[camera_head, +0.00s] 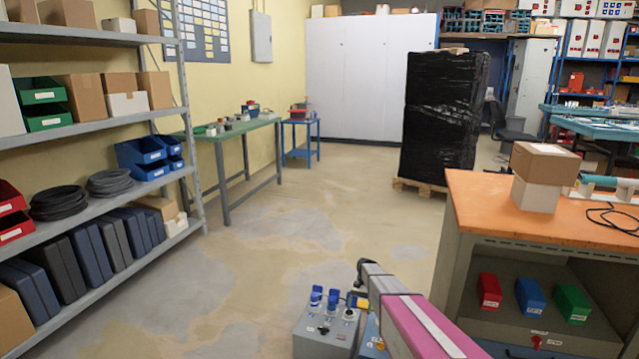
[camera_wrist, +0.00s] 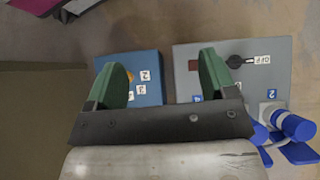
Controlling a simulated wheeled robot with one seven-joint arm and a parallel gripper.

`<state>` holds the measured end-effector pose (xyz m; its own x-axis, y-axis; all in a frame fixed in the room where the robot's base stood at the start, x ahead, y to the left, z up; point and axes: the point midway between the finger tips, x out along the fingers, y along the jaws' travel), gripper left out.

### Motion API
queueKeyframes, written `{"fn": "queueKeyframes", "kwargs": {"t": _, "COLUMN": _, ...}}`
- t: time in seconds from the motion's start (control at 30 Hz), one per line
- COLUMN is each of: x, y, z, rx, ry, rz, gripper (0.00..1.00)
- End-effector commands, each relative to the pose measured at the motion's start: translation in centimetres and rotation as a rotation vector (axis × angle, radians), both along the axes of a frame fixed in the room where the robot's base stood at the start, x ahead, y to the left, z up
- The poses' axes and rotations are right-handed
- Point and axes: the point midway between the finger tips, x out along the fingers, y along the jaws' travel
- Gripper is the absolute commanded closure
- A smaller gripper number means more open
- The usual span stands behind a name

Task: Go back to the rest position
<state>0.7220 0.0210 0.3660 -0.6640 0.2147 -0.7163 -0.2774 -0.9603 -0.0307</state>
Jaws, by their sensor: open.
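My gripper (camera_wrist: 160,72) shows in the wrist view with its two green fingers spread apart and nothing held between them. Beyond the fingers are a blue box (camera_wrist: 154,82) with white labels and an orange knob, and a grey socket box (camera_wrist: 250,78) with a black switch and blue plugs on its lower right. In the head view the grey socket box (camera_head: 312,338) stands at the bottom centre, with blue connectors on top. The blue box (camera_head: 367,348) is partly hidden behind my pink arm. The gripper fingers are hard to make out in the head view.
An orange-topped workbench (camera_head: 490,205) with cardboard boxes stands close on the right. Grey shelving (camera_head: 95,38) fills the left side. A black-wrapped pallet stack (camera_head: 440,115) and a green table (camera_head: 235,130) stand farther back. The middle floor (camera_head: 290,230) is clear.

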Motion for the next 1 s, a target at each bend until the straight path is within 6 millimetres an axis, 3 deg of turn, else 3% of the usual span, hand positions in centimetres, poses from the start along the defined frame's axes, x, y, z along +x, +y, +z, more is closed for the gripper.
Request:
{"fn": "queueKeyframes", "kwargs": {"t": 0.03, "x": -1.7, "y": 0.0, "z": 1.3, "rx": -0.004, "ry": -0.028, "rz": 0.005, "gripper": 0.22}}
{"fn": "queueKeyframes", "kwargs": {"t": 0.27, "x": -8.0, "y": -0.3, "z": 6.5, "rx": -0.031, "ry": -0.211, "rz": 0.050, "gripper": 0.22}}
{"fn": "queueKeyframes", "kwargs": {"t": 0.6, "x": -20.4, "y": -1.5, "z": 16.7, "rx": -0.101, "ry": -0.598, "rz": 0.181, "gripper": 0.22}}
{"fn": "queueKeyframes", "kwargs": {"t": 0.8, "x": -24.1, "y": -1.9, "z": 20.1, "rx": -0.130, "ry": -0.735, "rz": 0.239, "gripper": 0.22}}
{"fn": "queueKeyframes", "kwargs": {"t": 1.0, "x": -24.6, "y": -2.1, "z": 20.8, "rx": -0.139, "ry": -0.772, "rz": 0.257, "gripper": 0.22}}
